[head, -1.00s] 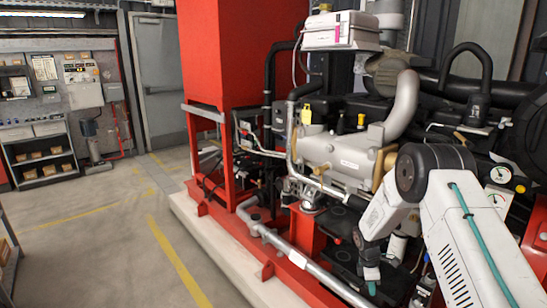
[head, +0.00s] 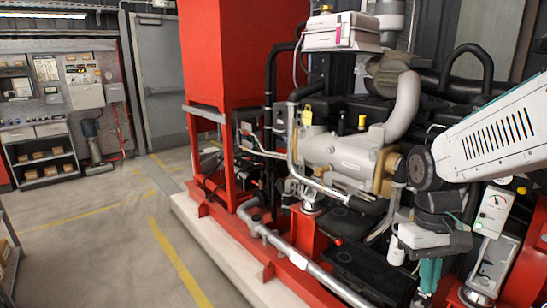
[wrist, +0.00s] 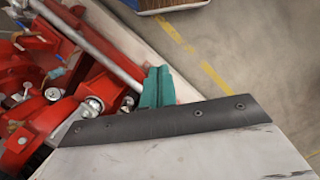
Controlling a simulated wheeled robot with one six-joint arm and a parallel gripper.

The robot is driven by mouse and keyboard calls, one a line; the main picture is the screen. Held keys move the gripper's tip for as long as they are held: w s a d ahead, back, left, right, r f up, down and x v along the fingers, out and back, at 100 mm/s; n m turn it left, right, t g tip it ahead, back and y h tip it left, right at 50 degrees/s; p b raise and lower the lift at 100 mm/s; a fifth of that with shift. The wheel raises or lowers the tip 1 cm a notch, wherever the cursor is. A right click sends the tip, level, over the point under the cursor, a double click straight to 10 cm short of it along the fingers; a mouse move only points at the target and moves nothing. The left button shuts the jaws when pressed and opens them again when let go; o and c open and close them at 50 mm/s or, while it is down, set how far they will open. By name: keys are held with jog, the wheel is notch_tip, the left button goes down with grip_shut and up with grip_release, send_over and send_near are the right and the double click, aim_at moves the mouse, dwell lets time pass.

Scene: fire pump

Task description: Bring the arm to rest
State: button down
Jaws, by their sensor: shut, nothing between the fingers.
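My gripper shows at the lower right of the head view (head: 429,277), its teal fingers pointing down in front of the engine pump (head: 340,155). In the wrist view the two teal fingers (wrist: 156,86) lie side by side, shut and empty. My white arm comes in from the right edge of the head view, with its dark joint beside the engine. Below the fingers in the wrist view are a pale plinth edge and a silver pipe.
A red tank (head: 238,50) on a red frame stands left of the engine. A silver pipe (head: 290,255) runs along the plinth. A gauge panel (head: 494,212) is close to my wrist on the right. Open floor (head: 110,240) with yellow lines lies at left.

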jog(key=s+a+r+m+t, duration=0.1)
jog(key=s+r, duration=0.5)
jog(key=s, duration=0.6)
jog(key=shift+s+a+r+t, duration=0.25)
jog(key=shift+s+a+t, duration=0.2)
jog(key=shift+t, duration=0.95)
